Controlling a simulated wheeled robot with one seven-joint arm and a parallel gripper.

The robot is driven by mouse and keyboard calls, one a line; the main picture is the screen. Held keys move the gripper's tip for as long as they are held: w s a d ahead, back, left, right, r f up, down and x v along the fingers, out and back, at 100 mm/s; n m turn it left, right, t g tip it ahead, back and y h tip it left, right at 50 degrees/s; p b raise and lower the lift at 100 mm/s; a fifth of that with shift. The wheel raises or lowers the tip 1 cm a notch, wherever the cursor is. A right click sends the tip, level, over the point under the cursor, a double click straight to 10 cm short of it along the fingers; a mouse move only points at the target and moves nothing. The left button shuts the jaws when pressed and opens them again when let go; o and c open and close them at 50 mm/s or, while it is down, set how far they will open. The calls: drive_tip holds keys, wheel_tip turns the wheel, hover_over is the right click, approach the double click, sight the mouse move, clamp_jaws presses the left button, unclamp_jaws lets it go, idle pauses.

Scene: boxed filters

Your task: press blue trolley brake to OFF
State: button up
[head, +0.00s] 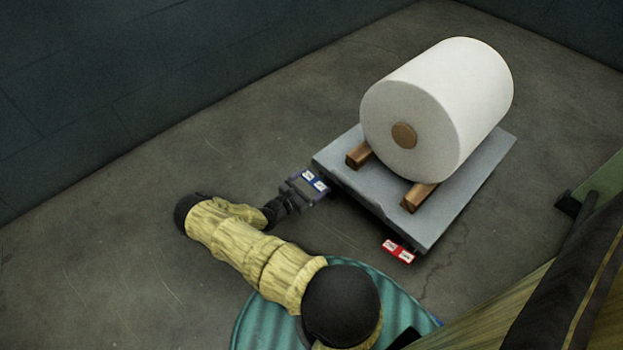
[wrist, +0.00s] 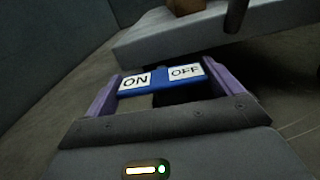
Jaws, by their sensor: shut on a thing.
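The blue trolley brake (head: 314,181) is a small rocker with white labels at the near left corner of the trolley (head: 457,213). In the wrist view the blue brake (wrist: 158,82) shows ON at left and OFF at right. My gripper (head: 304,187) reaches it from the left in the head view. In the wrist view its purple fingers stand at the two ends of the rocker, shut on it. I cannot tell which half is pressed down. The rocker's underside is hidden.
A red brake (head: 398,250) with white labels sits at the trolley's near right corner. A large white roll (head: 437,105) rests on wooden blocks (head: 418,197) on the trolley. Dark walls (head: 130,70) stand behind. The concrete floor (head: 95,265) at left is clear.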

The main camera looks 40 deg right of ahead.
drive_tip(key=shift+s+f+m+p, duration=0.1)
drive_tip(key=shift+s+m+p, duration=0.05)
drive_tip(key=shift+m+p, duration=0.8)
drive_tip(key=shift+m, duration=0.25)
drive_tip(key=o, duration=0.7)
drive_tip(key=shift+a, duration=0.15)
drive_tip(key=s+a+p, duration=0.1)
drive_tip(key=a+p, duration=0.3)
drive_tip(key=a, duration=1.3)
drive_tip(key=shift+s+p, duration=0.15)
drive_tip(key=shift+p, duration=0.15)
